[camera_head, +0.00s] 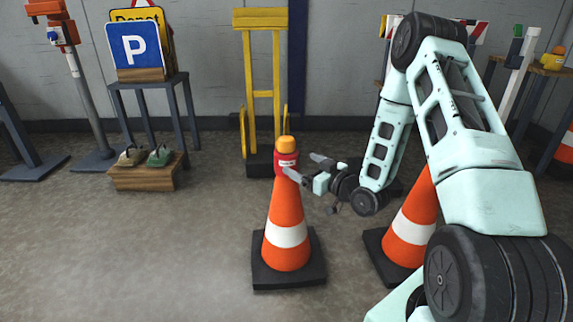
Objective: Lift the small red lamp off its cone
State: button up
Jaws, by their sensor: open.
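The small red lamp (286,163) with an orange top (286,143) sits upright on the tip of an orange and white traffic cone (286,235). The cone stands on a black square base on the floor. My gripper (302,167) is open, to the right of the lamp at about its height. Its fingers point left; the nearer finger overlaps the lamp's lower edge in the picture. I cannot tell whether any finger touches the lamp. The lamp is not clamped.
A second cone (408,232) stands to the right, partly behind my arm. A yellow hand truck (261,80) leans at the wall behind the lamp. A stand with a blue P sign (134,48) and a low wooden box (147,173) are at left. Floor at front left is clear.

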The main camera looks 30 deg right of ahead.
aim_at(287, 155)
jog(key=w+b, duration=0.1)
jog(key=w, duration=0.1)
jog(key=w+b, duration=0.1)
jog(key=w, duration=0.2)
jog(key=w+a+b, duration=0.1)
jog(key=w, duration=0.1)
jog(key=shift+w+a+r+b, duration=0.1)
jog(key=shift+w+r+b, duration=0.05)
jog(key=shift+r+b, duration=0.15)
jog(key=c, duration=1.3)
